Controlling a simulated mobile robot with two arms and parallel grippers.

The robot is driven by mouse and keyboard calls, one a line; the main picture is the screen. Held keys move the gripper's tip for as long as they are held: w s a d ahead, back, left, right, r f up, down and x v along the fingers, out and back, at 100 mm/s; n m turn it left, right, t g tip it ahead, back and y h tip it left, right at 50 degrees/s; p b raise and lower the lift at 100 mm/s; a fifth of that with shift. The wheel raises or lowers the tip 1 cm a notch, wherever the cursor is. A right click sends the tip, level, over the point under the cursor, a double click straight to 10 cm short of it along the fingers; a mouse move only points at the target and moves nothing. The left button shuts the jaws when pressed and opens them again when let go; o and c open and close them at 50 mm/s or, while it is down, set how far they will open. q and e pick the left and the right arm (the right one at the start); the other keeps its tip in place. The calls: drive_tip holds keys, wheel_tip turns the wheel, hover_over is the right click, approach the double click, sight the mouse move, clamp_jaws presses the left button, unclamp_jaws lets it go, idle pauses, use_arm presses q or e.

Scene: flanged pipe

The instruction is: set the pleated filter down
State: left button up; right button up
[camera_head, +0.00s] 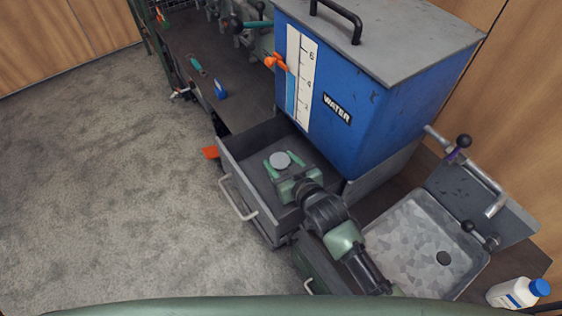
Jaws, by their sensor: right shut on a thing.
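My right gripper (283,173) reaches in from the lower right over an open grey drawer (233,172). Its green jaws are shut on a small pale grey round thing, which I take to be the pleated filter (281,160). Only its round top shows; the jaws hide its sides, and no pleats can be made out. The filter is within the drawer's outline, but I cannot tell whether it touches the drawer floor. My left gripper is not in view.
A blue water tank (375,110) with an orange tap (276,62) stands just behind the drawer. A metal sink (415,240) and a white bottle (515,293) are at the right. A dark bench (190,45) holds tools and pipework. Open carpet lies left.

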drive_tip(key=shift+f, duration=0.55)
drive_tip(key=o, duration=1.4)
drive_tip(key=shift+s+f, duration=0.1)
drive_tip(key=shift+f, duration=0.05)
drive_tip(key=shift+o, duration=0.2)
drive_tip(key=shift+r, duration=0.8)
drive_tip(key=v, duration=1.1)
drive_tip(key=shift+s+d+r, duration=0.2)
drive_tip(key=shift+s, duration=0.1)
